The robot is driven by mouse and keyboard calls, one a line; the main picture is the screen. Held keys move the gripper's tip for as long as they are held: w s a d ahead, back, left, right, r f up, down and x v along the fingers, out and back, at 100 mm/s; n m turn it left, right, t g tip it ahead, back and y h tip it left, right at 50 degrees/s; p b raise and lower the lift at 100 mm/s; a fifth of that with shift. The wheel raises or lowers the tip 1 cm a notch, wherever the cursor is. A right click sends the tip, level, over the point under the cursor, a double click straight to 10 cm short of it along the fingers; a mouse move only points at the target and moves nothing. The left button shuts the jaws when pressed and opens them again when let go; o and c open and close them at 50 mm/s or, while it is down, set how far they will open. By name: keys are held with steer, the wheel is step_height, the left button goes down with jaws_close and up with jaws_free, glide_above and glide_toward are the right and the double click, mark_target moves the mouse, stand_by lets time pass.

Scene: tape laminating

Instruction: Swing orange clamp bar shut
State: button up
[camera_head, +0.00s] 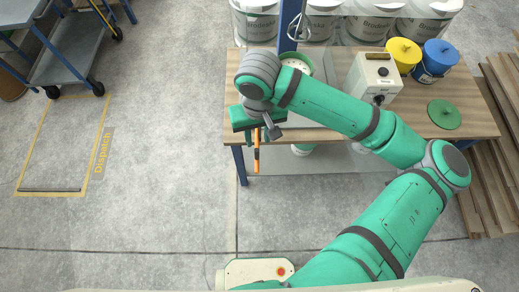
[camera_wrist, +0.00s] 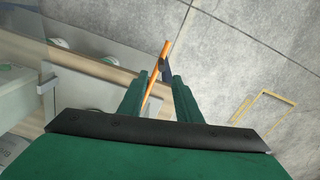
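The orange clamp bar (camera_head: 256,158) sticks out past the table's front edge in the head view. In the wrist view the orange clamp bar (camera_wrist: 152,88) runs at a slant between my fingers, with a dark piece on it near its far end. My gripper (camera_wrist: 161,78) has its two green fingers apart, one on each side of the bar, with gaps visible. In the head view my gripper (camera_head: 254,137) is over the table's front left part and hides the bar's inner end and the clamp's base.
The wooden table (camera_head: 310,134) carries a white device (camera_head: 374,77), a yellow bucket (camera_head: 404,54), a blue bucket (camera_head: 439,55) and a green lid (camera_head: 444,114). White buckets stand behind.

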mark_target(257, 149)
steer(key=shift+a+r+m, duration=0.25)
steer(key=shift+r+m, duration=0.05)
step_height(257, 149, down, 11)
steer(key=shift+r, duration=0.2)
jaws_close()
